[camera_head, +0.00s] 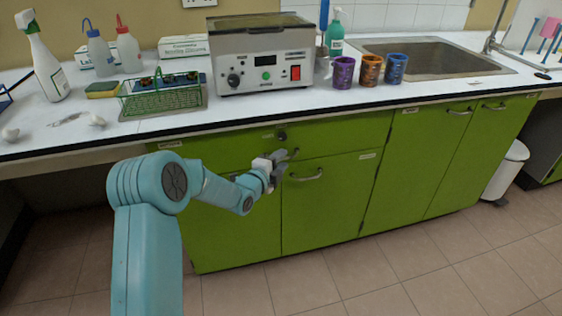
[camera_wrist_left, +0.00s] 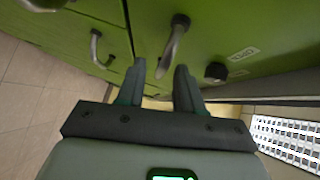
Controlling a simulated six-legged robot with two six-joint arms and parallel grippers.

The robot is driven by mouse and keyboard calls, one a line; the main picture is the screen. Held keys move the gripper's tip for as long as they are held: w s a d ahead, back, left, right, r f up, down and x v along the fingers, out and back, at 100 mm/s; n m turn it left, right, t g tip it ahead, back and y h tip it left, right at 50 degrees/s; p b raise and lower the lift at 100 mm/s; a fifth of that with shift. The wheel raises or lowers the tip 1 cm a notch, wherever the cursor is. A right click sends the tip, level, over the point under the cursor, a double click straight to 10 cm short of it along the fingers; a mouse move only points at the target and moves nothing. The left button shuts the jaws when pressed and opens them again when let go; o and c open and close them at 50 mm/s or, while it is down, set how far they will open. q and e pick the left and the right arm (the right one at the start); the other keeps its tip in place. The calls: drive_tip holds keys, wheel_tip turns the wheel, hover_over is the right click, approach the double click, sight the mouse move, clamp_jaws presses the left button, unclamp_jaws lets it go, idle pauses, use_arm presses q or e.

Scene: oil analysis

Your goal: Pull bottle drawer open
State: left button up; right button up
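The green drawer front (camera_head: 340,135) is the wide panel under the counter's edge, with a round black knob or lock (camera_head: 282,136) near its top. It looks closed, flush with the cabinet. My left gripper (camera_head: 278,163) is at the drawer's lower part and hides most of its handle. In the left wrist view, the metal drawer handle (camera_wrist_left: 174,38) reaches down toward the gap between the fingertips of my left gripper (camera_wrist_left: 160,75). The fingers are apart, with the handle's lower end between the tips; I cannot tell whether they touch it. My right gripper is not in view.
Below the drawer is a cupboard door with a curved handle (camera_head: 306,174). The counter (camera_head: 230,108) above carries a heated bath (camera_head: 262,60), a green wire rack (camera_head: 162,98) and three cups. A white bin (camera_head: 507,170) stands at right. The floor in front is clear.

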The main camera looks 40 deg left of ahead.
use_arm(q)
drive_tip(key=shift+w, duration=0.3)
clamp_jaws()
drive_tip(key=shift+d+f, duration=0.1)
